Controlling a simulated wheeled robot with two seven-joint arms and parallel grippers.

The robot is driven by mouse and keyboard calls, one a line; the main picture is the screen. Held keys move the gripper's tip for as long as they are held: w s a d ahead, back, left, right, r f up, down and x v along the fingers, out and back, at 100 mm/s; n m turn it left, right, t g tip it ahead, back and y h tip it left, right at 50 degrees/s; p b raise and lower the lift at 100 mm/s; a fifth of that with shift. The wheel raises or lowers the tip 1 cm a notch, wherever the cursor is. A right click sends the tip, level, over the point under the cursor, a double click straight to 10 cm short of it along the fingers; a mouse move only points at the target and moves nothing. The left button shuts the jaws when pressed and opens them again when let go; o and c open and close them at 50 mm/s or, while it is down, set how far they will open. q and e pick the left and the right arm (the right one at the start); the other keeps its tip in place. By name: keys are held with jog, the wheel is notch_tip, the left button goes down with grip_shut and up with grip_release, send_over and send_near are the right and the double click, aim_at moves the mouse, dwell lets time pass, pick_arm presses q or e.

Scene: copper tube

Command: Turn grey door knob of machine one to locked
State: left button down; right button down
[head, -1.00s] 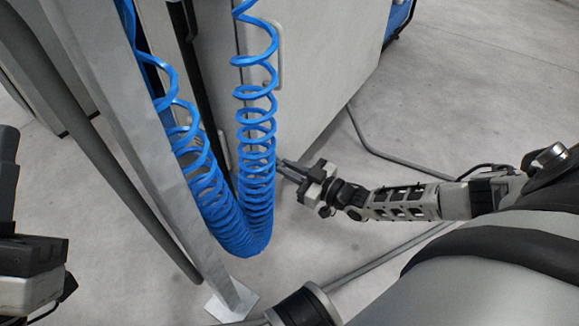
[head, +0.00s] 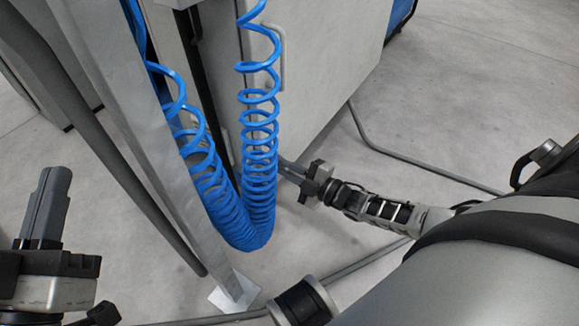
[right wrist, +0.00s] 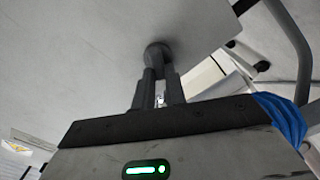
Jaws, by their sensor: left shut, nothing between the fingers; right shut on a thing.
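The machine's pale grey door (head: 325,65) is in the head view, behind a blue coiled hose. The dark grey round knob (right wrist: 158,55) is on the pale panel in the right wrist view. My right gripper (right wrist: 158,82) is shut on the knob, its two fingers on either side of it. In the head view my right gripper (head: 285,166) reaches the door's lower edge, and the knob is hidden there behind the hose and fingers. I cannot read the knob's lock position. My left gripper (head: 50,192) is shut and empty at the far left, away from the door.
The blue coiled hose (head: 258,190) hangs close beside my right gripper. A grey slanted post (head: 155,140) with a floor plate (head: 234,294) stands left of it. A thin grey pipe (head: 400,163) runs along the floor at right. Open floor lies around the pipe.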

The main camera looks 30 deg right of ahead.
pick_arm(q)
jog(key=shift+r+m+h+b, duration=0.3)
jog(key=shift+r+m+h, duration=0.1)
jog(key=shift+r+m, duration=0.1)
pick_arm(e)
jog(key=shift+a+f+n, duration=0.1)
jog(key=shift+f+n, duration=0.1)
jog(key=shift+n, duration=1.3)
jog(key=shift+f+n, duration=0.15)
jog(key=shift+n, duration=1.35)
pick_arm(q)
jog(key=shift+r+t, duration=0.15)
jog(key=shift+t, duration=0.15)
pick_arm(e)
jog(key=c, duration=1.4)
grip_release()
jog(key=shift+c, duration=0.2)
